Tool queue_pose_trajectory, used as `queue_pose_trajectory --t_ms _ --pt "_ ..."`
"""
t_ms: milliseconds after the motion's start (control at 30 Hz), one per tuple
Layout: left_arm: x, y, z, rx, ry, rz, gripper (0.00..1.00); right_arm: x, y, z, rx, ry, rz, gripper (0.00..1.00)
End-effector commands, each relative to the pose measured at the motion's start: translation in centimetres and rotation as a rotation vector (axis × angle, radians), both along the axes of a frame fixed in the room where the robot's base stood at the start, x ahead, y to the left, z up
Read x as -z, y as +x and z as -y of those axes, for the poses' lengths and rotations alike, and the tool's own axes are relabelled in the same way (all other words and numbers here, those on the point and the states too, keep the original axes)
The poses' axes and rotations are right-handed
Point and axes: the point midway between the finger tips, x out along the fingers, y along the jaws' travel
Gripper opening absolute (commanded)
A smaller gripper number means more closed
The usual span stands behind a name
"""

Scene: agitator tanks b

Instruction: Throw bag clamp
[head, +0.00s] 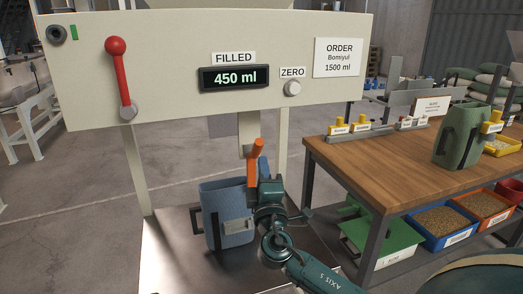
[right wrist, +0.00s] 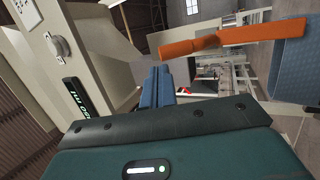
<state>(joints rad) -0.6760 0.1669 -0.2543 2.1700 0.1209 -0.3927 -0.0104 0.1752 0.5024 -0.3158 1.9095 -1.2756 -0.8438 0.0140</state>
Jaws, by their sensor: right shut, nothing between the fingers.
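The bag clamp's orange lever (head: 255,163) stands nearly upright below the filler panel, above the blue bag (head: 228,243). In the right wrist view the orange lever (right wrist: 235,40) lies across the upper right, apart from the fingertips in the picture. My right gripper (head: 263,170) is beside the lever, just to its right. Its blue fingers are shut together and empty, and they also show in the right wrist view (right wrist: 158,82). The gripper hides part of the clamp and the bag's upper right. My left gripper is not in view.
The filler panel (head: 180,95) hangs above, with a red lever (head: 119,75), a display (head: 235,78) reading 450 ml and a ZERO button (head: 293,88). A metal platform (head: 175,265) is under the bag. A wooden table (head: 375,170) with a green bag (head: 462,135) stands right.

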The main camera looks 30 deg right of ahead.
Motion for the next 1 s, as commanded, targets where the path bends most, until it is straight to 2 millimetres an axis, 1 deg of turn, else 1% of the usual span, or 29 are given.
queue_pose_trajectory --t_ms 33,100,300,767,867,1000 --pt "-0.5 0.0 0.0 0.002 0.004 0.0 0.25 -0.7 0.8 0.4 0.001 -0.002 0.001 0.0" --pt "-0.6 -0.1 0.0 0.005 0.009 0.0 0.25 -1.0 1.7 0.8 0.001 -0.002 0.0 0.0" --pt "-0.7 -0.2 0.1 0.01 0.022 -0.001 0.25 -1.5 3.2 1.5 0.0 0.0 -0.001 0.0" --pt "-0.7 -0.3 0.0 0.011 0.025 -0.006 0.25 -1.6 3.4 1.6 0.0 0.002 -0.004 0.0" --pt "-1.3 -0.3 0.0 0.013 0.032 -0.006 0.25 -2.0 3.5 1.6 -0.001 0.004 -0.018 0.0" --pt "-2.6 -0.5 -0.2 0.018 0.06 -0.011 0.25 -2.9 3.7 1.7 -0.001 0.017 -0.061 0.0"
